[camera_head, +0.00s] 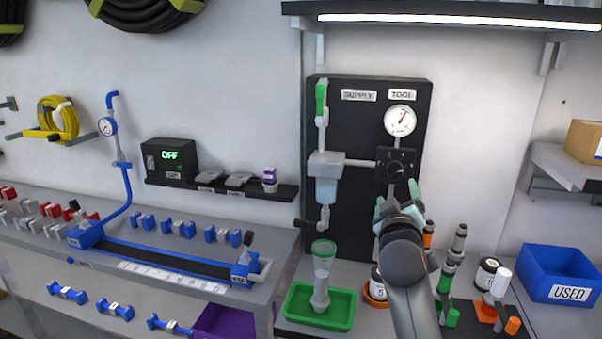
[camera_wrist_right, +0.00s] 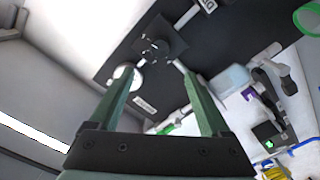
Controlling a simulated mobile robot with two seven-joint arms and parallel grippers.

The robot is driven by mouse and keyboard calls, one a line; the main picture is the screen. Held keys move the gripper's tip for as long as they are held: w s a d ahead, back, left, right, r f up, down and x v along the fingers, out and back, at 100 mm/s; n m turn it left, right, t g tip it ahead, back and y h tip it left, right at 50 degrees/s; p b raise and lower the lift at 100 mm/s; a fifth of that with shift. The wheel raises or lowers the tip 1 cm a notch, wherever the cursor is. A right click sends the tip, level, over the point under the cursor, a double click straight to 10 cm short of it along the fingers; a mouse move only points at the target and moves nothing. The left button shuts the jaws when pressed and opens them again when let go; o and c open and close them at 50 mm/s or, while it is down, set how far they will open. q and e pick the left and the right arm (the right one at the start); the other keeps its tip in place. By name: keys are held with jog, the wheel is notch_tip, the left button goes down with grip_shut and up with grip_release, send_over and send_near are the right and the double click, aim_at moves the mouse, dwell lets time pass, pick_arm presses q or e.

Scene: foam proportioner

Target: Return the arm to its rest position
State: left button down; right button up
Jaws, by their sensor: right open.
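My right arm reaches up from the lower right in the head view. Its gripper (camera_head: 397,198) is in front of the lower right part of the black panel (camera_head: 345,228), below the black regulator knob (camera_head: 397,165). In the right wrist view the two green fingers (camera_wrist_right: 160,100) are spread apart with nothing between them. The knob unit (camera_wrist_right: 158,40) shows beyond the fingertips there, apart from them. My left gripper is in neither view.
A green tray (camera_head: 318,308) with a clear cup stands left of my arm. Several green and orange fittings, a white-labelled jar (camera_head: 487,272) and a blue USED bin (camera_head: 560,274) stand to the right. A lit shelf (camera_head: 450,10) overhangs the panel.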

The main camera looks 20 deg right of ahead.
jog(key=s+a+f+n+g+y, duration=0.1)
jog(key=s+a+f+y, duration=0.15)
jog(key=f, duration=0.55)
jog(key=s+a+f+n+y, duration=0.15)
jog(key=a+f, duration=0.25)
jog(key=f, duration=0.4)
jog(key=s+a+f+g+y, duration=0.1)
jog(key=s+a+f+y, duration=0.15)
jog(key=f, duration=0.65)
jog(key=s+a+f+m+g+y, duration=0.1)
jog(key=s+a+f+g+y, duration=0.1)
jog(key=s+a+f, duration=0.3)
jog(key=s+a+f+m+g+y, duration=0.1)
jog(key=s+a+f, duration=0.4)
jog(key=s+f, duration=0.9)
jog(key=s+g+y, duration=0.1)
jog(key=s+y, duration=0.1)
jog(key=s, duration=0.2)
jog(key=shift+s+f, duration=0.25)
jog(key=shift+a+m, duration=0.1)
jog(key=shift+m, duration=0.15)
